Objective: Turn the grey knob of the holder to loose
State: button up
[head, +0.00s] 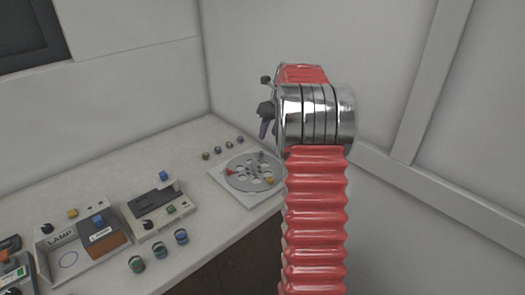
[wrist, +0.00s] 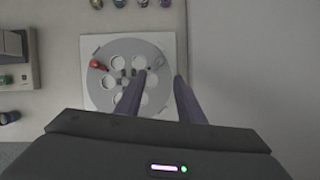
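The holder is a round grey disc (head: 240,176) with several holes, on a white square plate (head: 222,188) at the back right of the bench. The disc (wrist: 104,83) also shows in the wrist view. In the head view my gripper (head: 264,128) hangs above the holder.
Several small round pucks (head: 218,150) stand in a row behind the plate. A grey device (head: 155,205) stands left of the holder, with a lamp box (head: 68,250) farther left. Several dark pucks (head: 158,250) are near the front edge. A wall rises to the right.

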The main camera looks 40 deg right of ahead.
aim_at(261, 152)
jog(key=x, duration=1.2)
jog(key=shift+w+f, duration=0.1)
jog(key=shift+f, duration=0.05)
jog(key=shift+c, duration=0.4)
grip_shut()
